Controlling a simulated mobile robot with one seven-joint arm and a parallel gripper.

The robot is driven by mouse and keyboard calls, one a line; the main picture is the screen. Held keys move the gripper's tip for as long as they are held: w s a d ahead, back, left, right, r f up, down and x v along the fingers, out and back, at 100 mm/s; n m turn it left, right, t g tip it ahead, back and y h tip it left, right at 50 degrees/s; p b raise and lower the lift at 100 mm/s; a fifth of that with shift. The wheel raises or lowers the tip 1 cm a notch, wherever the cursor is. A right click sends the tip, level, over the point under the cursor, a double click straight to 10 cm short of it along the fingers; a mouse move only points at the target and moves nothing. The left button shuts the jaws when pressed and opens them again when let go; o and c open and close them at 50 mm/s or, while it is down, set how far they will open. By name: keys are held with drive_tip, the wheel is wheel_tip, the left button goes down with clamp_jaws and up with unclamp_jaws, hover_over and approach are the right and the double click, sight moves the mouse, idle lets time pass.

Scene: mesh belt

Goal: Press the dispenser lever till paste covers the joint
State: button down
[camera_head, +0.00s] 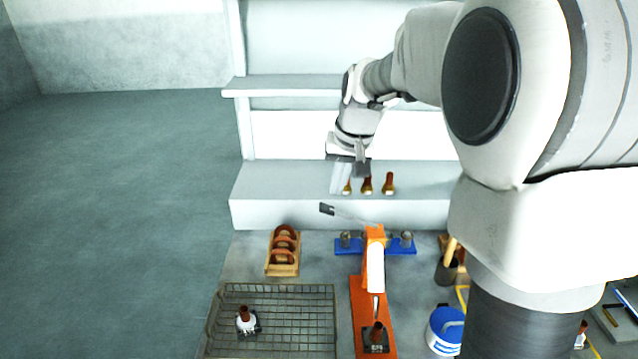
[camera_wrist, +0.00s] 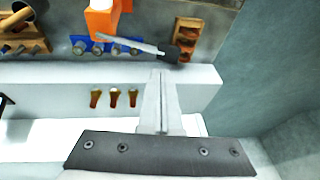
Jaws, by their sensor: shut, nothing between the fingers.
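The orange dispenser (camera_head: 375,265) stands on an orange base in the middle of the bench; part of it shows in the wrist view (camera_wrist: 102,20). Its grey lever (camera_head: 350,215) sticks out to the left and ends in a dark paddle (camera_head: 326,209); the lever (camera_wrist: 130,44) and paddle (camera_wrist: 168,52) show in the wrist view too. The copper joint (camera_head: 377,331) sits on a dark block at the base's near end; I cannot make out paste on it. My gripper (camera_head: 340,188) is shut and empty, over the white ledge behind the lever, apart from it. Its pale fingers (camera_wrist: 160,76) meet in the wrist view.
A mesh belt (camera_head: 312,320) at front left carries a copper piece with a white collar (camera_head: 245,320). A wooden rack of copper bends (camera_head: 283,250), a blue rack (camera_head: 348,248) and a blue-lidded tub (camera_head: 445,330) surround the dispenser. Three brass-and-copper pieces (camera_head: 367,186) stand on the ledge.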

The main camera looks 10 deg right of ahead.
sight(322, 207)
drive_tip(key=shift+w+a+f, duration=0.1)
drive_tip(key=shift+a+f, duration=0.3)
drive_tip(key=shift+f, duration=0.35)
drive_tip(key=shift+a+f, duration=0.35)
drive_tip(key=shift+f, duration=0.4)
drive_tip(key=shift+a, duration=0.1)
drive_tip(key=shift+w+a+f+h, duration=0.1)
drive_tip(key=shift+a+f+h, duration=0.6)
drive_tip(key=shift+f+h, duration=0.3)
drive_tip(key=f+h+b, duration=0.1)
drive_tip(key=a+f+g+h+b, duration=0.1)
drive_tip(key=h, duration=0.1)
drive_tip(key=shift+w+f+n, duration=0.15)
drive_tip(key=shift+f+n, duration=0.15)
drive_tip(key=shift+n, duration=0.1)
drive_tip(key=shift+r+p, duration=0.4)
drive_tip(key=shift+r, duration=0.4)
